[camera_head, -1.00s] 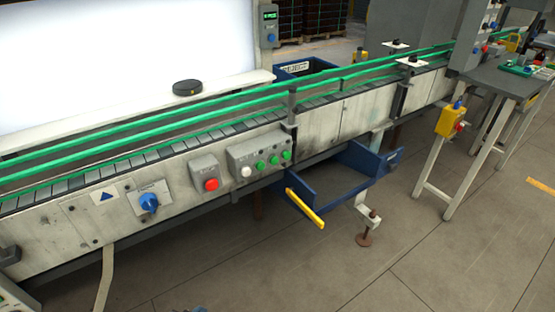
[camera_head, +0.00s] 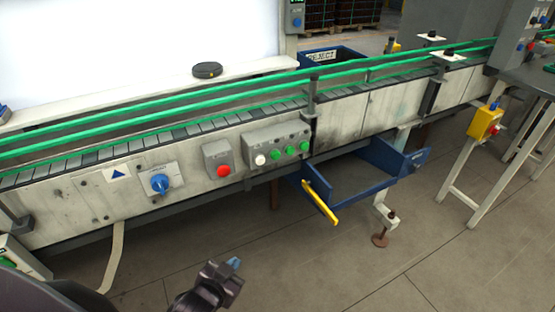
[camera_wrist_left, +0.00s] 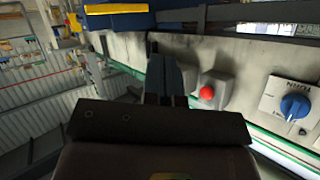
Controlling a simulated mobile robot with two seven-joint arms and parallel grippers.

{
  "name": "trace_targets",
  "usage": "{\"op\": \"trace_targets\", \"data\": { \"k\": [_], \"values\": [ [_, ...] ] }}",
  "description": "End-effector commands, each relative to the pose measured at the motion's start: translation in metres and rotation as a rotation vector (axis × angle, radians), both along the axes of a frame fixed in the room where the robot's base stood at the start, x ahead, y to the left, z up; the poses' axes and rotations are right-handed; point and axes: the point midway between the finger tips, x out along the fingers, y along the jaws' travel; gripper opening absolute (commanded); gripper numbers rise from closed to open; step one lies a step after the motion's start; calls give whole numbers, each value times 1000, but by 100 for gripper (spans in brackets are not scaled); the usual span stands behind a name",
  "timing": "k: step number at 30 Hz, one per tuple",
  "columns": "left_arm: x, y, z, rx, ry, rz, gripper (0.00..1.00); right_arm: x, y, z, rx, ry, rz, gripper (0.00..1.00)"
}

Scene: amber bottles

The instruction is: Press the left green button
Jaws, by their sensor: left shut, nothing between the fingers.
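No green button can be made out there; the gripper covers part of the panel. My right gripper is not in view.
A red button (camera_head: 223,170) on a grey box and a blue rotary knob (camera_head: 160,184) sit left of the button box. A blue frame with a yellow handle (camera_head: 321,203) juts out below right. Green rails (camera_head: 200,113) run along the conveyor. The floor in front is clear.

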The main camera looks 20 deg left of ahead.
Motion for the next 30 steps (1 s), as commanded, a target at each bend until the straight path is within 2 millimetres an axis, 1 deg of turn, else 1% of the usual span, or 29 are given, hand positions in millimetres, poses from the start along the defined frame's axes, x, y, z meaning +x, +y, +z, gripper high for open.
{"op": "trace_targets", "data": {
  "k": [1, 2, 3, 5, 6, 9, 12, 16, 18, 21, 24, 30],
  "values": [
    [26, -8, 2, 36, -47, -8, 0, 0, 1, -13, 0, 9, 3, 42],
    [40, -11, 7, 64, -78, -12, 0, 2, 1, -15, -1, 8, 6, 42],
    [58, -17, 15, 98, -119, -16, 0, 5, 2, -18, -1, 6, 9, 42],
    [85, -25, 29, 149, -180, -20, 0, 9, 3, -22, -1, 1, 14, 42],
    [101, -31, 38, 182, -219, -21, 0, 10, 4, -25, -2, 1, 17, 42],
    [137, -47, 62, 262, -313, -22, 0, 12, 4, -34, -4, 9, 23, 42],
    [165, -61, 85, 330, -394, -18, 0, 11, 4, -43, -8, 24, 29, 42],
    [189, -75, 109, 394, -470, -11, 0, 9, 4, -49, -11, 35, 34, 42],
    [197, -80, 119, 415, -497, -8, 0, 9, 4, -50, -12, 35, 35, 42],
    [202, -84, 127, 434, -519, -4, 0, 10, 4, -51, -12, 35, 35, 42],
    [204, -85, 131, 441, -527, -2, 0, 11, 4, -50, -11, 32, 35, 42],
    [203, -85, 132, 441, -527, -2, 0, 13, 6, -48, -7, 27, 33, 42]
  ]
}}
